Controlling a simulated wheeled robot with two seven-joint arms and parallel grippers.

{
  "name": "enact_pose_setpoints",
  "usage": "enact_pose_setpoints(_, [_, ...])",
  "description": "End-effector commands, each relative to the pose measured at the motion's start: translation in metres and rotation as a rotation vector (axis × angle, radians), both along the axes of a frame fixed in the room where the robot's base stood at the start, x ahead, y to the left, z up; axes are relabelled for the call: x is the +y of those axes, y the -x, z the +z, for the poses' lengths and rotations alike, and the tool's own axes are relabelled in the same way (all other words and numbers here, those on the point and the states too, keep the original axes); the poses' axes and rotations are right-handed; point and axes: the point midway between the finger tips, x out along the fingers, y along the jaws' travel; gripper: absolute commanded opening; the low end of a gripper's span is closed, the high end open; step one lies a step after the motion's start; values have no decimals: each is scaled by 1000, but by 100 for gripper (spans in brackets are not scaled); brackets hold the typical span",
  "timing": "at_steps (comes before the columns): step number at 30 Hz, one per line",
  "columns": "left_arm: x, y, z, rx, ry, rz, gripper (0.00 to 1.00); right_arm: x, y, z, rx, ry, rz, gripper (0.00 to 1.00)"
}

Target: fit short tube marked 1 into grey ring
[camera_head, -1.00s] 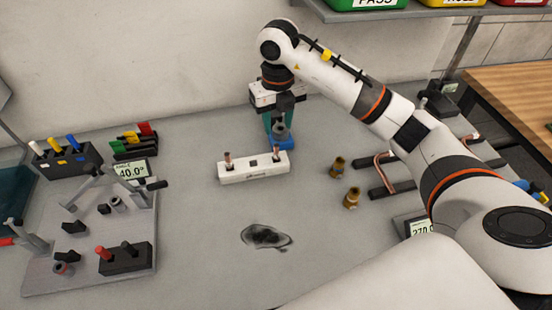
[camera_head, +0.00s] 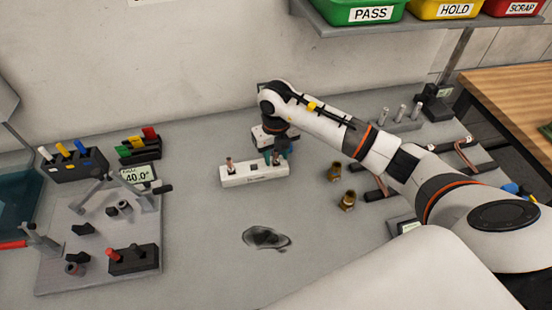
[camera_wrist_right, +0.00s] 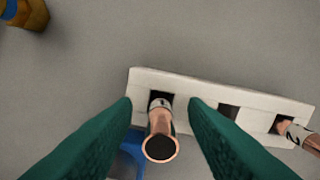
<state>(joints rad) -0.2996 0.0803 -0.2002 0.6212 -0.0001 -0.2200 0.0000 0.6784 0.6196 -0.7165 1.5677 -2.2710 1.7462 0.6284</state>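The short tube marked 1 (camera_wrist_right: 161,135) stands in a socket near one end of the white block (camera_wrist_right: 188,86), its copper rim facing the wrist camera. My right gripper (camera_wrist_right: 160,110) has its two green fingers on either side of this tube, with gaps visible, so it is open. In the head view the right gripper (camera_head: 277,156) is low at the block's right end and largely hides the tube. A second short tube, marked 2 (camera_wrist_right: 298,133), stands at the other end. A small grey ring-like part (camera_head: 124,207) is on the fixture board at left; its identity as the grey ring is uncertain. My left gripper is not in view.
Two brass fittings (camera_head: 346,201) stand right of the white block (camera_head: 240,179). Bent copper tubes (camera_head: 470,160) lie at right.

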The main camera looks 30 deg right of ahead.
Motion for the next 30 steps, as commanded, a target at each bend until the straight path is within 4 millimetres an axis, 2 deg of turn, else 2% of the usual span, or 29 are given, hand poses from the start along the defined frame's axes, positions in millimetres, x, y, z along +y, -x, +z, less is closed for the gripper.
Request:
enact_pose_setpoints(2, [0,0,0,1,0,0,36,0,0,0,0,0,0,36])
enact_pose_setpoints(6, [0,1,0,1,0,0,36,0,0,0,0,0,0,13])
enact_pose_setpoints(9, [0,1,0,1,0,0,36,0,0,0,0,0,0,0])
enact_pose_setpoints(17, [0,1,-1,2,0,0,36,0,0,1,-1,0,0,0])
enact_pose_setpoints(20, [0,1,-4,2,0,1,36,0,-1,7,-4,0,-1,0])
enact_pose_setpoints(23, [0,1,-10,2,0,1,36,0,-2,22,-6,0,1,0])
enact_pose_setpoints(30, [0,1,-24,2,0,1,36,0,-2,70,-7,0,0,0])
